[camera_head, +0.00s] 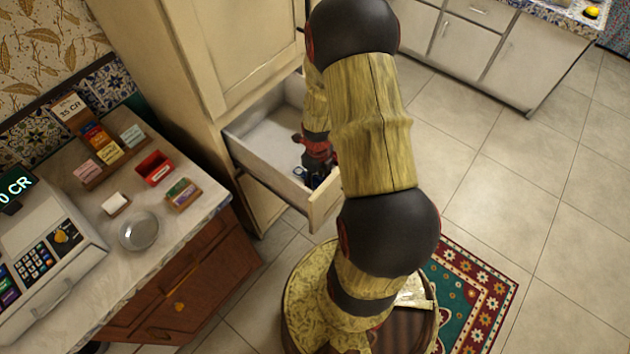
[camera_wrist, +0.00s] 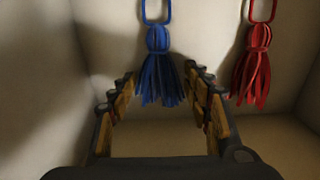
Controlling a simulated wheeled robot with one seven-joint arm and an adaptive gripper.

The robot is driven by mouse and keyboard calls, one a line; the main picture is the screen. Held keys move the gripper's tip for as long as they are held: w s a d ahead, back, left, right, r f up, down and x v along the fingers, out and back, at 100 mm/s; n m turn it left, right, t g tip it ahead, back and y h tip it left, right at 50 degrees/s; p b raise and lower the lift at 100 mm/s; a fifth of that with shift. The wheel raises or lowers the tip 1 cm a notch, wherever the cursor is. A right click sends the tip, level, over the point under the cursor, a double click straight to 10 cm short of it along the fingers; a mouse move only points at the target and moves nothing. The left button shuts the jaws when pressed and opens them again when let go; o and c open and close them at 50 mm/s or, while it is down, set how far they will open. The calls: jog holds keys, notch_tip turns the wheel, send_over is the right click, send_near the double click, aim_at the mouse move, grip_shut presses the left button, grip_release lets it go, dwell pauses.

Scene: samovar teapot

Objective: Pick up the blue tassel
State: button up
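The blue tassel (camera_wrist: 160,75) has a blue loop at its top and a skirt of strands below. In the wrist view it lies ahead of my gripper (camera_wrist: 160,95), with its strands between the two finger tips or just beyond them; I cannot tell which. My gripper is open, with a wide gap between its fingers. In the head view my gripper (camera_head: 316,172) is inside the open drawer (camera_head: 253,150), partly hidden by my arm. The blue tassel cannot be made out clearly there.
A red tassel (camera_wrist: 252,70) lies right of the blue one, close to the right finger. The drawer's pale walls surround the gripper. A counter (camera_head: 95,225) with a cash register (camera_head: 45,245) stands at left. A patterned rug (camera_head: 475,290) lies on the tiled floor.

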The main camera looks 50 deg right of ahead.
jog(key=c, duration=0.9)
